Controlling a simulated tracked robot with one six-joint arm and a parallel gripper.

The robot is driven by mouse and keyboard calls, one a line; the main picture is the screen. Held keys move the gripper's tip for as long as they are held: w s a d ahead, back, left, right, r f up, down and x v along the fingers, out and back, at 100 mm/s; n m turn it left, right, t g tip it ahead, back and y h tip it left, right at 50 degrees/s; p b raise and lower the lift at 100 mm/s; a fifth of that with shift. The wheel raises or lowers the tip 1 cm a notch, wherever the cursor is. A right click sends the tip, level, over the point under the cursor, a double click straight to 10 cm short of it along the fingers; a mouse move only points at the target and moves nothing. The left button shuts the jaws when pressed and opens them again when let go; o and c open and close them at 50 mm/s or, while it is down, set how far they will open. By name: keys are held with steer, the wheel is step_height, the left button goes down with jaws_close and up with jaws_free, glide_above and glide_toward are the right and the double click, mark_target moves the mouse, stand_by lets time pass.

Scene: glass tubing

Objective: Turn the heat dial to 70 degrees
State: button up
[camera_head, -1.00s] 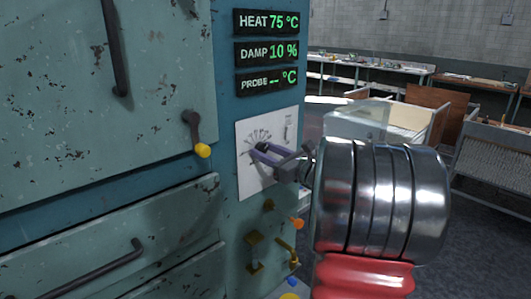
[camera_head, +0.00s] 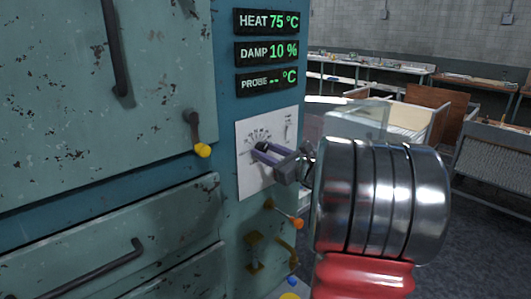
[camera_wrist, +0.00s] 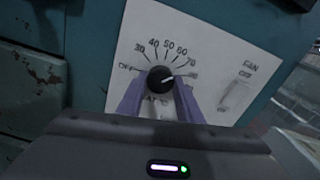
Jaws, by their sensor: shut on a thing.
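The black round heat dial (camera_wrist: 160,79) sits on a white panel (camera_wrist: 206,48) marked from OFF through 30 to about 80. Its white pointer mark points right, near the 70 to 80 labels. My gripper (camera_head: 265,154) is shut on the dial, with one purple finger on each side of it in the wrist view. In the head view the fingers and gripper body hide much of the dial. The heat display (camera_head: 267,21) reads 75 °C in green.
A fan switch (camera_wrist: 236,93) is right of the dial. Benches stand behind at right.

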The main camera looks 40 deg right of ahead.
steer(key=o, duration=1)
steer(key=shift+o, duration=0.2)
steer(key=s, duration=1.4)
steer(key=shift+d, duration=0.2)
steer(key=shift+w, duration=0.1)
